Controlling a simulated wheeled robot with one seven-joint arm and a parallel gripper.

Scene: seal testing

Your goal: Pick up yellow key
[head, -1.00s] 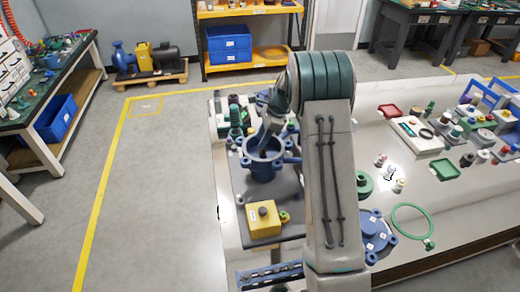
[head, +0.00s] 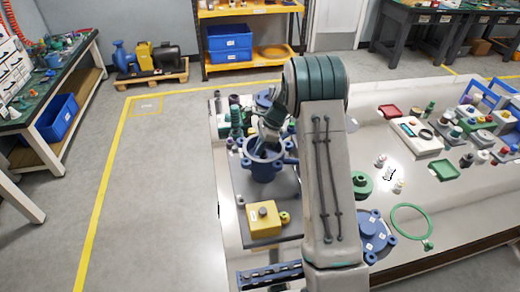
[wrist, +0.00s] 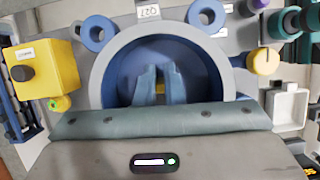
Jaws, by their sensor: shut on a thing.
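My gripper (head: 266,146) reaches down into the open blue round housing (head: 262,172) on the left part of the bench. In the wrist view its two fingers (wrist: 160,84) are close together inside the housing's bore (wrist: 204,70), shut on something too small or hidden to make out. No yellow key can be clearly told in either view. A yellow box with a dark knob (wrist: 52,64) stands left of the housing in the wrist view; it also shows in the head view (head: 263,220). A small yellow-green round piece (wrist: 60,103) sits beside it.
The housing wall closely surrounds my fingers. A yellow disc (wrist: 263,62) and a pale square cup (wrist: 288,104) lie to its right. A blue flange (head: 372,232) and a green ring (head: 412,221) lie on the bench. The floor at left is clear.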

